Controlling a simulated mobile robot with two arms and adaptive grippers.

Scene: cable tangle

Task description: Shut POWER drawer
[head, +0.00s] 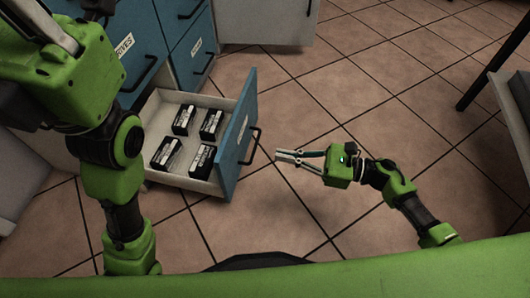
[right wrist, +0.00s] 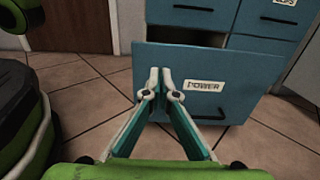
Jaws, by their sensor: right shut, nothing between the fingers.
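The POWER drawer (head: 237,140) is pulled out of the blue cabinet in the head view. Several black packs with pale labels lie inside it. In the right wrist view its blue front (right wrist: 232,80) shows a POWER label (right wrist: 203,86) and a dark bar handle (right wrist: 208,115). My right gripper (head: 278,157) is shut and empty, pointing at the drawer front from outside, to the right of the handle. Its fingertips (right wrist: 160,72) overlap the left part of the front in the wrist view; I cannot tell whether they touch there. My left arm comes in at left; its gripper is not clearly seen.
The blue cabinet (head: 180,45) has other drawers, which look closed. A pale cabinet (head: 270,20) stands at the back. A dark table leg (head: 490,70) is at the right. The tiled floor (head: 340,95) is clear around my right gripper.

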